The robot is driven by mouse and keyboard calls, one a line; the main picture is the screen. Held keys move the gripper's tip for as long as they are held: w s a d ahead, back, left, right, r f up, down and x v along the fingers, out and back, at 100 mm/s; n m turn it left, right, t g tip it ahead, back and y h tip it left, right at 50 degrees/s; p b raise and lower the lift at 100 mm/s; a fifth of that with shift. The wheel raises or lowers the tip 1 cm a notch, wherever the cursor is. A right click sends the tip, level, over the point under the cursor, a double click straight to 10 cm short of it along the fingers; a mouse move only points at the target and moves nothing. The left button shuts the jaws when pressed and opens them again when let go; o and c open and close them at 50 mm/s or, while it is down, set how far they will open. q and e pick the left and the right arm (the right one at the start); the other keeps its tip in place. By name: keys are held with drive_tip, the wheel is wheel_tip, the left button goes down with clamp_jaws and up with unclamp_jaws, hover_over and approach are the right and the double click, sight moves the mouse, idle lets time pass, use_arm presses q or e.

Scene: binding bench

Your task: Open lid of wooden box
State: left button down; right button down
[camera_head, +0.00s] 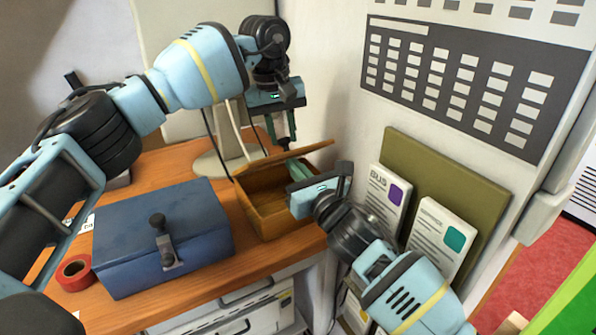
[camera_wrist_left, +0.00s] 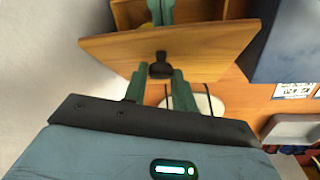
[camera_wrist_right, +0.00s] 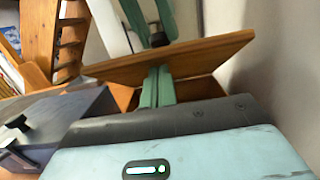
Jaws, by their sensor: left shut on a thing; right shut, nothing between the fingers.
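The wooden box (camera_head: 283,218) stands at the back right of the bench. Its wooden lid (camera_head: 312,149) is raised and tilted, with the box's inside showing below it. In the left wrist view the lid (camera_wrist_left: 200,45) has a black knob (camera_wrist_left: 160,69). My left gripper (camera_head: 290,143) is above the lid, its fingers (camera_wrist_left: 159,80) shut on the knob. My right gripper (camera_head: 297,166) is at the box's right side, under the raised lid. In the right wrist view its fingers (camera_wrist_right: 158,86) are shut and empty, close to the lid's underside (camera_wrist_right: 200,58); I cannot tell whether they touch.
A blue box (camera_head: 130,243) with a black latch stands left of the wooden box. A red tape roll (camera_head: 74,273) lies at the bench's left front. A lamp base (camera_head: 212,165) is behind the box. The wall (camera_head: 345,100) is close on the right.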

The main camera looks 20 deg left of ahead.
use_arm(q)
drive_tip(key=shift+s+f, duration=0.2)
drive_tip(key=shift+f, duration=0.2)
use_arm(e)
drive_tip(key=shift+w+a+r, duration=0.2)
drive_tip(key=shift+a+r, duration=0.05)
drive_tip(key=shift+r, duration=0.6)
use_arm(q)
drive_tip(key=c, duration=1.6)
unclamp_jaws()
drive_tip(key=o, duration=0.5)
drive_tip(key=shift+a, duration=0.25)
drive_tip(key=shift+c, duration=0.2)
drive_tip(key=shift+d, duration=0.1)
use_arm(e)
drive_tip(key=shift+a, duration=0.3)
use_arm(q)
drive_tip(key=shift+d, duration=0.15)
use_arm(e)
drive_tip(key=shift+s, duration=0.1)
use_arm(q)
drive_tip(key=shift+r, duration=0.15)
